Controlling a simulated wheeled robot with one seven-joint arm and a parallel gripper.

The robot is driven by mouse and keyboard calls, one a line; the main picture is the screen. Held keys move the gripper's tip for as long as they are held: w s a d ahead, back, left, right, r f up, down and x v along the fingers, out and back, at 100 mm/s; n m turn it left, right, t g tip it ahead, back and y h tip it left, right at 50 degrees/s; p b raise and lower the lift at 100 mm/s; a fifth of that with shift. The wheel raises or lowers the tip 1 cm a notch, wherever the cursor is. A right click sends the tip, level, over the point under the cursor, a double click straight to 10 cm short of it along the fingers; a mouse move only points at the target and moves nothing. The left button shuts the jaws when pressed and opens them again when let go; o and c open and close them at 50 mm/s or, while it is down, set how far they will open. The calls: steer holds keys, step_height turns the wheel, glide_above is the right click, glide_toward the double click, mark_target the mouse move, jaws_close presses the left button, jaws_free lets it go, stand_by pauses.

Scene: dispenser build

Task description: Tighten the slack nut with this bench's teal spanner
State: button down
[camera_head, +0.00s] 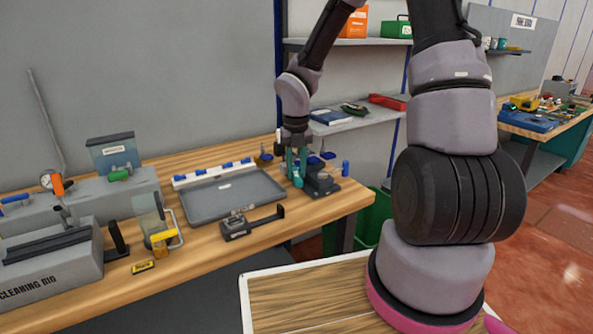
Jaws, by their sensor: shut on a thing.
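My gripper (296,149) points down over the right end of the wooden bench (215,262). It is shut on a teal tool, which looks like the teal spanner (297,178), hanging below the jaws. The spanner is beside a dark fixture (324,185) with blue knobs, at its left side. I cannot tell whether the spanner touches the fixture. No slack nut can be made out at this size; the spanner and gripper hide part of the fixture.
A grey tray (232,196) lies left of the gripper, with a blue-and-white strip (212,173) behind it. A dark clamp-like tool (252,222) lies in front. A grey cleaning rig (50,264) fills the left. A green bin (374,226) stands beyond the bench's right end.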

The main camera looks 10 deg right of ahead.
steer(key=shift+w, duration=0.55)
stand_by(0.4)
steer(key=shift+w+a+m, duration=0.2)
steer(key=shift+a+m, duration=0.9)
steer(key=shift+a, duration=0.05)
steer(key=shift+a, duration=0.1)
steer(key=shift+w+a+m, duration=0.25)
steer(key=shift+a+m, duration=0.25)
steer(key=shift+m, duration=0.05)
steer(key=shift+w+a+m, duration=0.2)
steer(key=shift+a+m, duration=0.3)
steer(key=shift+m, duration=0.05)
steer(key=shift+a, duration=0.1)
steer(key=shift+w+a+m, duration=0.65)
steer(key=shift+a+m, duration=0.3)
steer(key=shift+m, duration=0.25)
